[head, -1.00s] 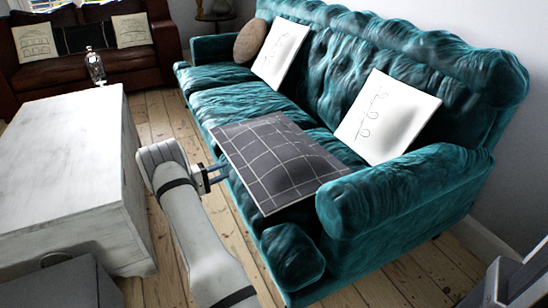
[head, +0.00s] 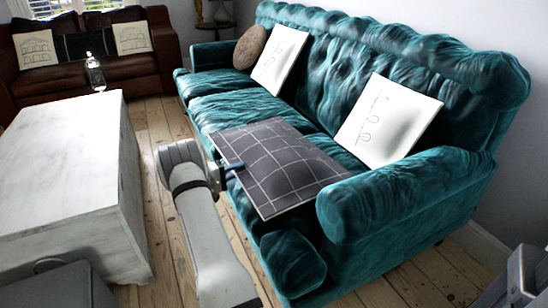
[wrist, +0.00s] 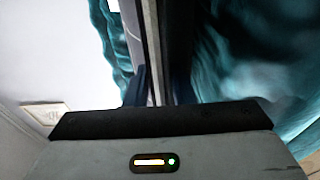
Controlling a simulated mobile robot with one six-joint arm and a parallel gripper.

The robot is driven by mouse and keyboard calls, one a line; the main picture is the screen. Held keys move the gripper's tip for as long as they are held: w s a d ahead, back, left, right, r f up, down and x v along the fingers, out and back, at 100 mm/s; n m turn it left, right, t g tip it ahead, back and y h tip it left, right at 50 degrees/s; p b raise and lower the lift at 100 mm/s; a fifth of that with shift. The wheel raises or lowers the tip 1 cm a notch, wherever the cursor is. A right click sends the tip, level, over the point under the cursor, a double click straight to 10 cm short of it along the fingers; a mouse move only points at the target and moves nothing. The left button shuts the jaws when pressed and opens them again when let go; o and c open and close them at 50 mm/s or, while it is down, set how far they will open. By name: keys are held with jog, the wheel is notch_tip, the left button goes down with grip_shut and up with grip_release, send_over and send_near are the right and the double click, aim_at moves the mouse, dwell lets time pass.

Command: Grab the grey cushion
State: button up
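The grey cushion (head: 282,166), dark with a pale grid of lines, lies on the near seat of the teal sofa, its left edge facing my arm. My gripper (head: 233,169) is at that left edge. In the wrist view the cushion's edge (wrist: 153,40) runs upright between my two fingers (wrist: 158,88), which sit close against its two sides. The gripper looks shut on this edge. The fingertips are partly hidden by the cushion and dark in the wrist view.
The teal sofa (head: 400,195) has two white cushions (head: 388,120) and a round brown one (head: 249,47). A white chest (head: 65,170) stands to the left, with a bottle (head: 95,73) behind. A brown leather sofa (head: 150,65) is at the back. Floorboards (head: 160,220) lie clear between.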

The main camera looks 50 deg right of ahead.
grip_shut()
jog(key=shift+r, duration=0.1)
dwell(0.3)
